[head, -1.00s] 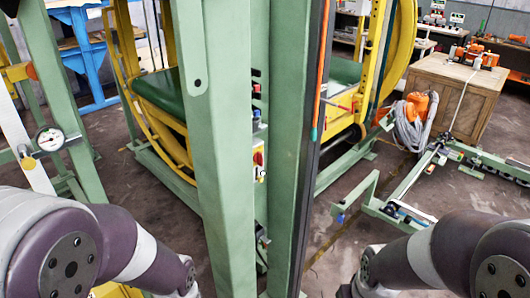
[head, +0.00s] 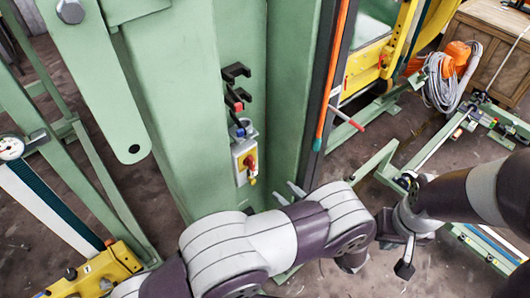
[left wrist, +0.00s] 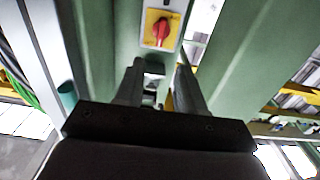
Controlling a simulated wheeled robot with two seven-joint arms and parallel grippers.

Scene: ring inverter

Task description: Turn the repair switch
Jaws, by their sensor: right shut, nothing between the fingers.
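The repair switch (head: 249,163) is a red rotary knob on a yellow plate in a light box, mounted on the green machine column. It also shows at the top of the left wrist view (left wrist: 160,28). My left gripper (head: 294,190) is mostly hidden behind its own arm in the head view, with the fingertips just right of and below the switch. In the left wrist view its two fingers (left wrist: 160,85) are apart with a gap between them, not touching the knob. My right gripper (head: 405,262) is shut and empty, low at the right, away from the switch.
Black hooks (head: 235,73) and small red and blue parts sit above the switch box. Green posts (head: 180,100) flank it closely. An orange strip (head: 333,75) runs up the right post. A coiled grey hose (head: 445,85) and a wooden crate (head: 495,55) stand at the back right.

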